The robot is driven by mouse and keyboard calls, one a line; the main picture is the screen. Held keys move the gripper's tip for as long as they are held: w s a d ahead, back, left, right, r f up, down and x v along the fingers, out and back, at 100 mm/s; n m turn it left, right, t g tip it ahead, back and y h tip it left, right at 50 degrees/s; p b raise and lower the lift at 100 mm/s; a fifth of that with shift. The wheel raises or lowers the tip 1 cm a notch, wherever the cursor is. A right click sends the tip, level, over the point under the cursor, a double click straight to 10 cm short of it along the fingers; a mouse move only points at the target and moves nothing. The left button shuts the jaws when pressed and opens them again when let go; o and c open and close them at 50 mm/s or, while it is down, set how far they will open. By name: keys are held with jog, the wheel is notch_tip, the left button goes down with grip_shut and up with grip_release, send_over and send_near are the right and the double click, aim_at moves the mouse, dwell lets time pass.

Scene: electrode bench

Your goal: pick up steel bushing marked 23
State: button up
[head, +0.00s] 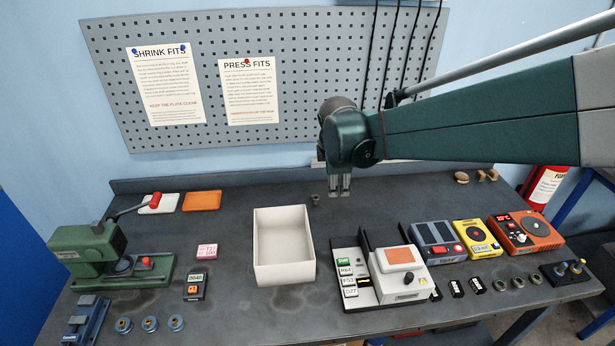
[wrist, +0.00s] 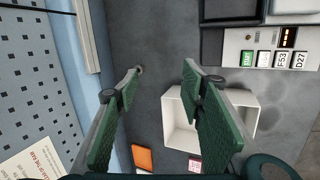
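A small grey steel bushing (head: 315,199) stands alone on the bench behind the white box, just left of my gripper in the head view. A small round grey thing (wrist: 140,68), which looks like the same bushing, shows at the left fingertip in the wrist view. My gripper (head: 340,192) points down close beside it. In the wrist view its two green-padded fingers (wrist: 163,69) are spread apart with only bare bench between them. Several dark bushings (head: 517,283) sit at the front right. Several blue-grey ring parts (head: 149,323) sit at the front left. No number 23 is legible.
The open white box (head: 285,273) stands mid-bench. Right of it are a labelled device (head: 406,289), a blue unit (head: 437,248), a yellow meter (head: 476,240) and an orange device (head: 525,238). A green press (head: 95,258) stands left. The pegboard (head: 300,80) is behind.

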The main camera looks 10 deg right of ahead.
jog(key=w+a+f+n, duration=0.3)
jog(key=w+f+n, duration=0.25)
jog(key=w, duration=0.35)
jog(key=n+g+h+p, duration=0.1)
jog(key=n+p, duration=0.1)
jog(key=n, duration=0.3)
send_near(314, 203)
jog(key=shift+w+d+r, duration=0.25)
jog(key=shift+w+r, duration=0.35)
jog(key=shift+w, duration=0.35)
jog(key=shift+h, duration=0.3)
jog(key=shift+x, duration=1.25)
jog(key=shift+f, duration=0.1)
jog(key=shift+x, duration=2.5)
jog(key=shift+s, duration=0.1)
